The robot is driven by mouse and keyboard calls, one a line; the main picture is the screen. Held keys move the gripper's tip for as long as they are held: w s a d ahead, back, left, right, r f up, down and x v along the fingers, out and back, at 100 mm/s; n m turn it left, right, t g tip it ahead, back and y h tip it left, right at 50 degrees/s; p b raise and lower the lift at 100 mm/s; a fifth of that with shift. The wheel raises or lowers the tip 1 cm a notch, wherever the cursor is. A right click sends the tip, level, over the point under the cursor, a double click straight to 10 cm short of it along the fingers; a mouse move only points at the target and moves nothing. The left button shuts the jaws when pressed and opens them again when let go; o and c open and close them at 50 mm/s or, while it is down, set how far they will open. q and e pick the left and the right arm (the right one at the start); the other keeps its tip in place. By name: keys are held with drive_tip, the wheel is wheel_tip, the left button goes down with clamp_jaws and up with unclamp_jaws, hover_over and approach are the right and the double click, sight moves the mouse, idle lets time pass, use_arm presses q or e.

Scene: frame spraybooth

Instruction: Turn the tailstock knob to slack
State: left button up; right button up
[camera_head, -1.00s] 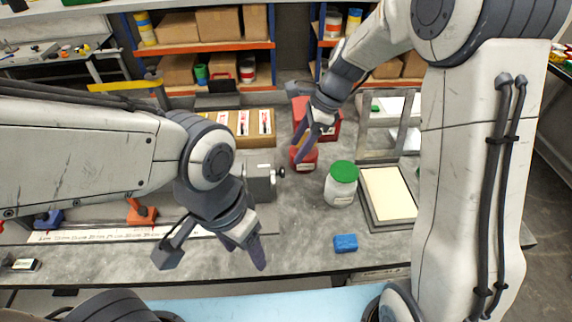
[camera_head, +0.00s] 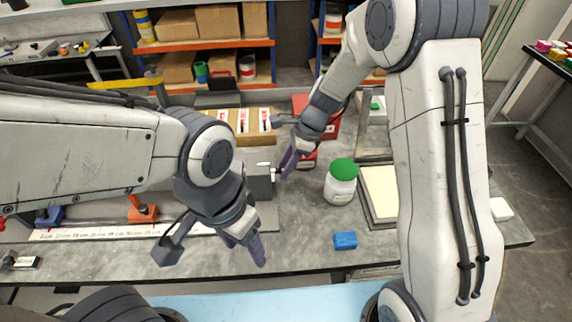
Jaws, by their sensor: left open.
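The tailstock is a grey block (camera_head: 260,182) at the right end of the long rail with a printed scale, in the middle of the bench. Its small knob sticks out on the right face; my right gripper's lower finger overlaps it here, so contact cannot be told. My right gripper (camera_head: 281,146) is open, fingers spread, reaching down from the upper right just beside the tailstock. My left gripper (camera_head: 212,251) is open and empty above the front of the bench, in front of and left of the tailstock.
A white jar with a green lid (camera_head: 341,183) stands right of the tailstock, with a blue block (camera_head: 345,240) in front. A framed tray (camera_head: 381,190) lies farther right. Red containers (camera_head: 325,128) and a cardboard box (camera_head: 250,138) stand behind. Bare bench lies between tailstock and jar.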

clamp_jaws()
drive_tip(key=t+b, duration=0.2)
drive_tip(key=b, duration=0.4)
drive_tip(key=n+t+b, duration=0.1)
drive_tip(key=t+b, duration=0.1)
drive_tip(key=b, duration=0.4)
drive_tip(key=s+t+b, duration=0.1)
drive_tip(key=t+b, duration=0.1)
drive_tip(key=b, duration=0.3)
drive_tip(key=shift+f+t+b, duration=0.15)
drive_tip(key=shift+t+b, duration=0.25)
drive_tip(key=o, duration=1)
unclamp_jaws()
drive_tip(key=p+v, duration=0.3)
drive_tip(key=v, duration=0.7)
drive_tip(key=shift+s+d, duration=0.1)
drive_tip(key=shift+d, duration=0.2)
